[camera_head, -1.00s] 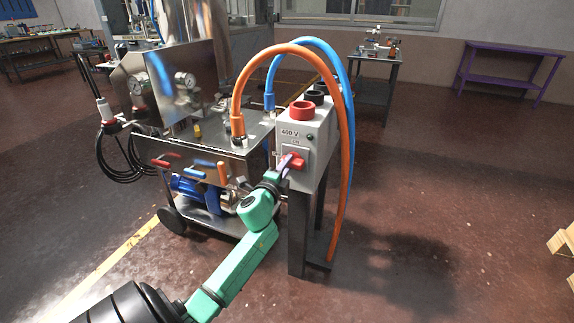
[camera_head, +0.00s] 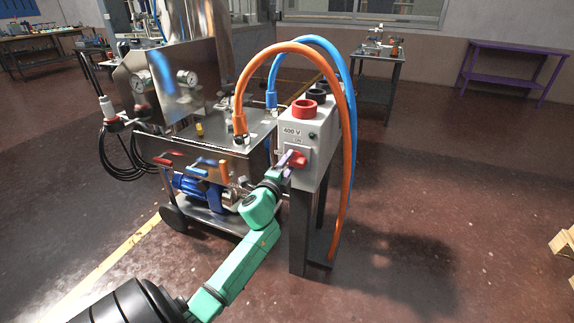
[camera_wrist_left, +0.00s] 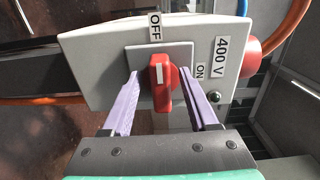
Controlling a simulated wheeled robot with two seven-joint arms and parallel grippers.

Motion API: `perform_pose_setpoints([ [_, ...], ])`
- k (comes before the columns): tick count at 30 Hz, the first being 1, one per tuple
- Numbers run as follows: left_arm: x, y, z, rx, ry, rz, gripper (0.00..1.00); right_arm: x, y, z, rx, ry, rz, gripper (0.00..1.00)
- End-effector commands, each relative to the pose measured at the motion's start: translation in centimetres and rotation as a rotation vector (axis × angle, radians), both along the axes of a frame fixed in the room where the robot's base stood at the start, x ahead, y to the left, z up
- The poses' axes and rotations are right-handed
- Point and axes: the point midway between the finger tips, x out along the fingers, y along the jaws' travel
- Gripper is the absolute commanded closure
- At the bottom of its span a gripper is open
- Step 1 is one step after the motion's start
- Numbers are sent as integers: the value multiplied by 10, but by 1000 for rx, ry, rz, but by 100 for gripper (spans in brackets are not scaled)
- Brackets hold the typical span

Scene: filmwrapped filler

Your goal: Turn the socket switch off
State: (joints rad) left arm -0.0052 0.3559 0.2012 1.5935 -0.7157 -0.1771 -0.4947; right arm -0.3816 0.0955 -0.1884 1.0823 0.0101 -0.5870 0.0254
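The red switch knob (camera_head: 297,160) is on the front of a grey socket box (camera_head: 316,140) marked 400 V. In the left wrist view the knob (camera_wrist_left: 160,82) has its white mark toward the OFF label (camera_wrist_left: 155,27); the ON label (camera_wrist_left: 201,71) is to the right. My left gripper (camera_head: 287,160) is at the box front. In the left wrist view its two purple fingers (camera_wrist_left: 160,95) stand apart, one on each side of the knob, with visible gaps. My right gripper is not in view.
Orange (camera_head: 343,150) and blue (camera_head: 350,80) hoses arch over the box. A steel machine cart (camera_head: 210,150) with gauges and a blue motor stands left of it. A purple table (camera_head: 510,65) is at the back.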

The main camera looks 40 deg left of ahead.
Motion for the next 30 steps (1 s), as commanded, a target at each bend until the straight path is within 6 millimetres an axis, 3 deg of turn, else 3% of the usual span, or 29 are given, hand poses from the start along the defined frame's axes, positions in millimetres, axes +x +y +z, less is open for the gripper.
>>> perform_pose_setpoints([
  [5, -16, -6, -1, -1, 2, 0, 40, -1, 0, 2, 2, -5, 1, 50],
  [12, -79, -27, -2, -4, 4, 1, 40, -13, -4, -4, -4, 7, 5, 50],
  [18, -125, -43, -2, -4, 3, 2, 40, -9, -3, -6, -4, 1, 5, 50],
  [22, -137, -47, -1, -1, 2, 2, 40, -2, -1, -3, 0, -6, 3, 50],
  [30, -138, -48, 0, 0, 0, 1, 40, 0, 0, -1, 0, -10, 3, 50],
])
